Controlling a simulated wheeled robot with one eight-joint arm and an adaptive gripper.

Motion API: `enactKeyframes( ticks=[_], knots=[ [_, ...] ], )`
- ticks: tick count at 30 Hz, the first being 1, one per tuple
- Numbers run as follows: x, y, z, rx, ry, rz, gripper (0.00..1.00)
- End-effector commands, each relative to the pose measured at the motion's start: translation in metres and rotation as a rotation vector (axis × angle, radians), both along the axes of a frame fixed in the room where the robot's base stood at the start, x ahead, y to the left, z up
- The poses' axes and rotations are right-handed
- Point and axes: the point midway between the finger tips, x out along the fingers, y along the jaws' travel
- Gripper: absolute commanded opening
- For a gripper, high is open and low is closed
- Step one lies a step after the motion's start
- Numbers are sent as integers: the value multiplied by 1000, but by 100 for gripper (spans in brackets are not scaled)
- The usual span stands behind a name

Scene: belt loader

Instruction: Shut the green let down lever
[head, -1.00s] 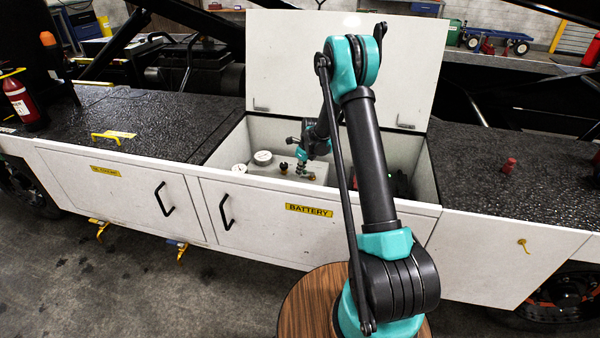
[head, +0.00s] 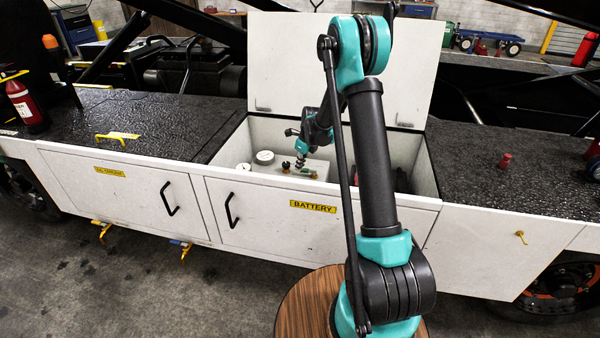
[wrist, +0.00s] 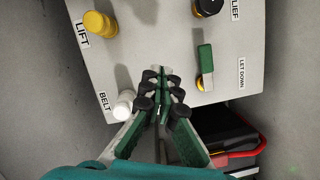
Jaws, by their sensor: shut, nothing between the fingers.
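The green let down lever (wrist: 206,62) shows in the wrist view on a pale panel (wrist: 150,50), right of centre, beside the "LET DOWN" label (wrist: 241,74). Its handle runs up the picture from a yellow base. My gripper (wrist: 164,80) is shut and empty, its fingertips to the left of the lever and apart from it in the picture. In the head view my gripper (head: 299,163) is inside the open compartment, over the panel; the lever is too small to make out there.
A yellow knob (wrist: 100,24) by "LIFT", a white knob (wrist: 124,104) by "BELT" and a black knob (wrist: 208,6) by "RELIEF" stand on the panel. A black item with a red handle (wrist: 240,156) lies below right. Compartment walls and the raised lid (head: 290,60) surround my arm.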

Motion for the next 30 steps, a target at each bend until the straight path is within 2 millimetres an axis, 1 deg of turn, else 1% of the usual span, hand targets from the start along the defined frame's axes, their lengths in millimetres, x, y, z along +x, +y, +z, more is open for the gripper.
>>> enactKeyframes(
  ticks=[1,3,9,20,23,26,29,30],
  knots=[
    [-2,1,8,0,0,0,0],
    [-4,1,16,0,0,0,0],
    [-7,2,30,0,0,1,0],
    [-8,2,32,0,0,1,0],
    [-11,1,35,-5,-6,21,0],
    [-23,-4,46,-26,-29,97,0],
    [-46,-13,64,-63,-68,239,0],
    [-57,-17,72,-80,-87,308,0]
  ],
)
